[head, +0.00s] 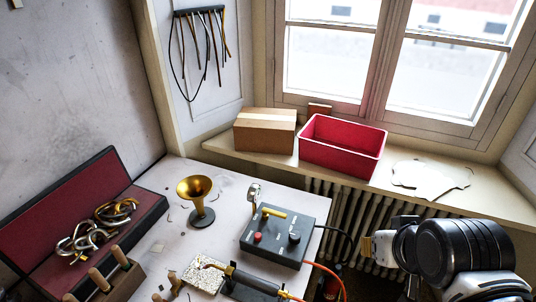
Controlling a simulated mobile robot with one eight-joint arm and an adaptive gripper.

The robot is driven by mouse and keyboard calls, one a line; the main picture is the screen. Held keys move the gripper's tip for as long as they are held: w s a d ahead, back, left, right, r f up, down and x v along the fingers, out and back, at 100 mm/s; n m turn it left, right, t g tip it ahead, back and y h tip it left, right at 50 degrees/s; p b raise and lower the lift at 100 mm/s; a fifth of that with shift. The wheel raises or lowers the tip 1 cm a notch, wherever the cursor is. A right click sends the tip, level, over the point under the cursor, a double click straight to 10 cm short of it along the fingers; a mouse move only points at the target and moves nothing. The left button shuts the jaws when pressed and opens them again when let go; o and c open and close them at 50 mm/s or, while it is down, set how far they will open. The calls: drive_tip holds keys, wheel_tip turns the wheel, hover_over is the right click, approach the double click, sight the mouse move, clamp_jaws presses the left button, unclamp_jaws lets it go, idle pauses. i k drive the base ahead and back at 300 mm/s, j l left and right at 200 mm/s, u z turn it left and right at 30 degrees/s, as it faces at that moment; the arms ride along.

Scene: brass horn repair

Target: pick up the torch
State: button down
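The torch (252,282) looks to be the dark cylindrical handle with a thin bent brass tip at the front of the white worktable (172,232). Its tip lies over a pale speckled block (203,274), and an orange hose leaves its right end. The bottom edge of the picture crops the front of this area. My gripper (378,246) is at the right, beside the table and in front of the radiator, apart from the torch. Its fingers show only small and partly hidden by my arm, so I cannot tell whether they are open.
A grey control box (278,236) with knobs stands just behind the torch. A brass horn bell (198,200) stands upright further back. At left are an open red-lined case (68,218) and a wooden peg rack (112,282). A red bin (342,146) and cardboard box (264,130) sit on the windowsill.

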sight(267, 287)
drive_tip(key=u, duration=2.2)
drive_tip(key=z, duration=1.05)
drive_tip(key=l+u, duration=0.3)
drive_tip(key=k+l+u, duration=0.15)
drive_tip(key=l+u, duration=0.15)
drive_tip(key=l, duration=0.15)
